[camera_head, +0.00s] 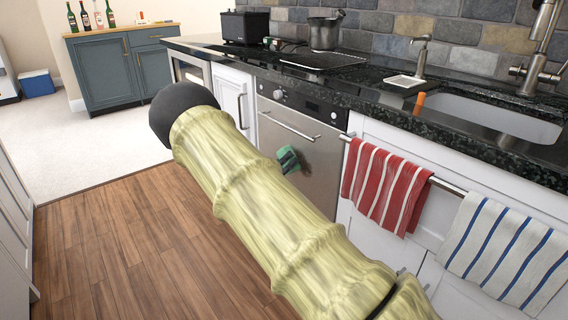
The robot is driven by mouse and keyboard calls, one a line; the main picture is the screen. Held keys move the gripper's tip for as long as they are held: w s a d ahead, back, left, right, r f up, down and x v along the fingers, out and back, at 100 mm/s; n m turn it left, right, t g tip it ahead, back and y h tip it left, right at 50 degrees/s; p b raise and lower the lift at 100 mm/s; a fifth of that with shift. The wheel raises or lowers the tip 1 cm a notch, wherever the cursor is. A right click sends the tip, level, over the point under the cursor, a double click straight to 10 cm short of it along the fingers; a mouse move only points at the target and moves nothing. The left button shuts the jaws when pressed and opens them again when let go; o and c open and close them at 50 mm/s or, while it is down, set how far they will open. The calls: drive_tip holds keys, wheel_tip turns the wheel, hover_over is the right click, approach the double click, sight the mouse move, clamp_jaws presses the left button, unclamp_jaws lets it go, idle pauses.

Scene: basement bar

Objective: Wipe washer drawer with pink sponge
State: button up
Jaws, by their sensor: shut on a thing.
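The washer drawer (318,150) is a stainless steel front with a bar handle, set under the counter; my arm covers its lower left part. A small green and dark shape (288,160) shows just past my arm, in front of the steel front. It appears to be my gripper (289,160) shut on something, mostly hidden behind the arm. I cannot separate its fingers from what they hold, or tell whether it touches the steel. No pink surface shows.
A red striped towel (386,186) and a blue striped towel (507,252) hang on the rail right of the drawer. A small orange thing (419,103) stands by the sink (497,117). A pot (325,33) stands on the counter. Wooden floor (120,245) is clear at left.

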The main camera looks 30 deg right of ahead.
sight(310, 168)
drive_tip(key=shift+s+d+p, duration=0.15)
drive_tip(key=shift+s+p, duration=0.5)
drive_tip(key=shift+s, duration=0.75)
drive_tip(key=shift+s+d+p, duration=0.15)
drive_tip(key=shift+s+p, duration=0.55)
drive_tip(key=shift+s, duration=0.75)
drive_tip(key=shift+s+d+p, duration=0.15)
drive_tip(key=shift+s+p, duration=0.5)
drive_tip(key=shift+s, duration=0.75)
drive_tip(key=shift+s+p, duration=0.65)
drive_tip(key=shift+s, duration=0.65)
drive_tip(key=shift+w, duration=0.1)
drive_tip(key=shift+w+a, duration=0.15)
drive_tip(key=shift+w, duration=0.35)
drive_tip(key=w+r, duration=0.2)
drive_tip(key=w, duration=0.8)
drive_tip(key=shift+a+r+b, duration=0.15)
drive_tip(key=shift+a+b, duration=0.15)
